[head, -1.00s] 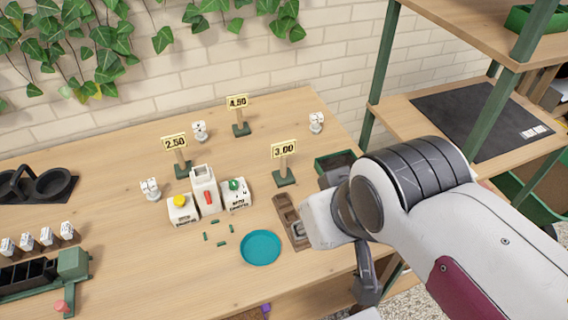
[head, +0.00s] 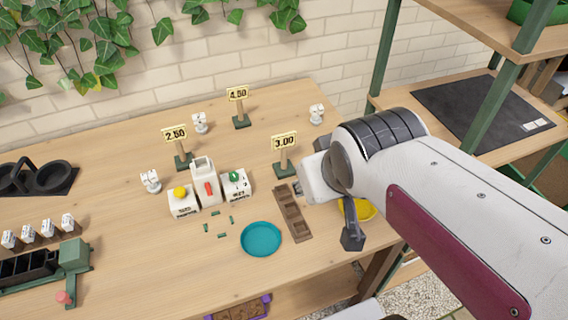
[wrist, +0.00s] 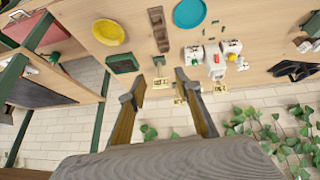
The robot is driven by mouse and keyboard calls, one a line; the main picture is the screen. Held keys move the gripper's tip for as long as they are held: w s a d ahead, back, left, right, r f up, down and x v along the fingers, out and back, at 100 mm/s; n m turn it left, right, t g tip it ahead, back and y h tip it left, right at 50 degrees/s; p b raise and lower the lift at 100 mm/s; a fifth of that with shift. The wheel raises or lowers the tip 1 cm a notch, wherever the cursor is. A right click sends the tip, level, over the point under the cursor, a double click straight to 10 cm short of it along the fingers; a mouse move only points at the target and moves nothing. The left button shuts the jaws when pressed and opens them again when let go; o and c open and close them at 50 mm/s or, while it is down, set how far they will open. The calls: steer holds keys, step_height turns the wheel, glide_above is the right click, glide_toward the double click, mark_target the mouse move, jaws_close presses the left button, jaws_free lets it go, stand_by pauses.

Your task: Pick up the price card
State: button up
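Three yellow price cards stand upright on posts with green bases. The 3.00 card (head: 284,141) is at the right, the 4.50 card (head: 238,94) at the back, and the 2.50 card (head: 175,134) at the left. In the wrist view, my gripper (wrist: 160,76) is open. The 3.00 card (wrist: 161,83) shows in the gap between its fingers, and I see no contact. In the head view my wrist is just right of the 3.00 card, and my arm hides part of the table there.
A brown slotted tray (head: 292,213), teal dish (head: 261,239) and switch boxes (head: 206,183) lie near the cards. A yellow dish (head: 360,209) is partly behind my arm. A green box (wrist: 123,64) shows in the wrist view. White clips (head: 317,114) stand around the cards.

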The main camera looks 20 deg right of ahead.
steer(key=w+d+f+n+t, duration=0.1)
steer(key=w+d+f, duration=0.2)
steer(key=w, duration=0.4)
steer(key=w+d+f+t, duration=0.1)
steer(key=w+d+f, duration=0.25)
steer(key=w, duration=0.45)
steer(key=w+d+f+n+t, duration=0.1)
steer(key=w+d+f+t, duration=0.1)
steer(key=w+f, duration=0.3)
steer(key=t+y, duration=0.3)
steer(key=y, duration=0.1)
glide_toward(284, 154)
steer(key=shift+w+d+f, duration=0.2)
steer(key=shift+w+f, duration=1.3)
steer(key=shift+w, duration=0.05)
steer(key=shift+w, duration=0.1)
steer(key=shift+x, duration=1.2)
